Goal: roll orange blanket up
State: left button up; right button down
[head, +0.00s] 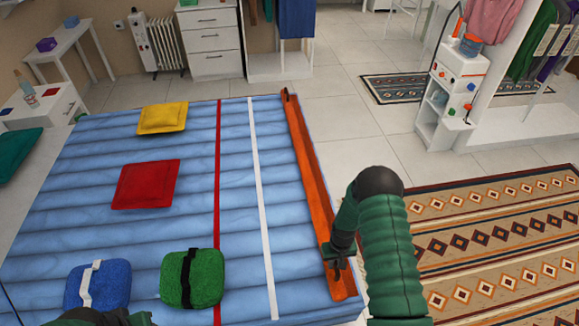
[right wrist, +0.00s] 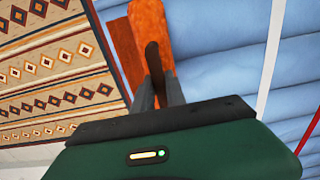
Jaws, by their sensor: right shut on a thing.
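The orange blanket (head: 312,186) lies as a long narrow strip along the right edge of the blue bed. A dark knob-like handle stands at its far end. My right gripper (head: 337,263) is at the blanket's near end. In the right wrist view its grey fingers (right wrist: 158,95) are shut on a dark brown handle (right wrist: 153,58) in front of the orange blanket (right wrist: 148,22). A dark green part of my left arm shows at the bottom left of the head view, and its fingers cannot be made out.
The blue bed (head: 90,225) carries a yellow cushion (head: 163,118), a red cushion (head: 146,185), a blue cushion (head: 112,287) and a green cushion (head: 205,280). Red and white stripes cross it lengthwise. A patterned rug (head: 500,240) lies right of the bed.

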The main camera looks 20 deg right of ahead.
jog(key=shift+d, duration=0.4)
jog(key=shift+s+d, duration=0.2)
jog(key=shift+d, duration=0.2)
jog(key=c, duration=1.1)
grip_release()
notch_tip(320, 180, up, 8)
jog(key=p, duration=0.6)
